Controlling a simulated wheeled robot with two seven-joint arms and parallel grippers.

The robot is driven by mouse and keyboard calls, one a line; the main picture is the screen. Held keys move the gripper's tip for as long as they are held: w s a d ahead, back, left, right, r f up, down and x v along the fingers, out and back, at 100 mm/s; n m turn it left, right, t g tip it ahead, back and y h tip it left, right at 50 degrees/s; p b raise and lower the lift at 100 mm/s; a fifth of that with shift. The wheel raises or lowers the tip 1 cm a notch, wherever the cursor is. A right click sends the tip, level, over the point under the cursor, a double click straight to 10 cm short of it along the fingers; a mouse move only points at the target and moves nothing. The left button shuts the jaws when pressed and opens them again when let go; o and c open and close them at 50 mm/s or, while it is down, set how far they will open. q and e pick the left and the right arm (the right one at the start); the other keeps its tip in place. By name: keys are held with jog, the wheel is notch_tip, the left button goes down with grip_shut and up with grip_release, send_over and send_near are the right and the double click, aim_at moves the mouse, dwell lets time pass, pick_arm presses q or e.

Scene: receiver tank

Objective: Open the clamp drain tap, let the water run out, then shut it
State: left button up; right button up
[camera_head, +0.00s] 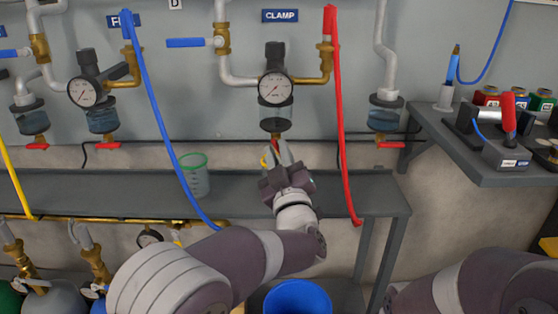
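The blue CLAMP label (280,15) is on the wall above a round gauge (275,89). Below the gauge hangs a clear bowl (275,113) with bluish water in it. The red clamp drain tap (276,136) shows at the foot of this bowl, partly covered by my fingers. My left gripper (276,153) points up at the tap, its fingertips right at it. The fingers look slightly apart, but whether they grip the tap is unclear. No running water shows. My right arm is at the lower right; its gripper is out of view.
A green-rimmed beaker (194,176) stands on the grey shelf (130,188) left of my gripper. A red hose (342,130) hangs close on the right, a blue hose (157,112) on the left. A blue bucket (300,299) is below. Similar red taps flank this one.

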pick_arm(q)
jog(key=shift+c, duration=0.3)
grip_shut()
jog(key=shift+n, duration=0.4)
jog(key=shift+d+r+n+g+y+p, duration=0.15)
jog(key=shift+n+g+y+p, duration=0.45)
jog(key=shift+n, duration=1.5)
jog(key=shift+d+r+n+g+y+p, duration=0.15)
jog(key=shift+n+g, duration=0.85)
jog(key=shift+n, duration=1.1)
jog(key=shift+d+r+n+g+y+p, duration=0.15)
jog(key=shift+n+g+y+p, duration=0.45)
jog(key=shift+n, duration=1.5)
jog(key=shift+a+h, duration=0.1)
jog(key=shift+h, duration=0.25)
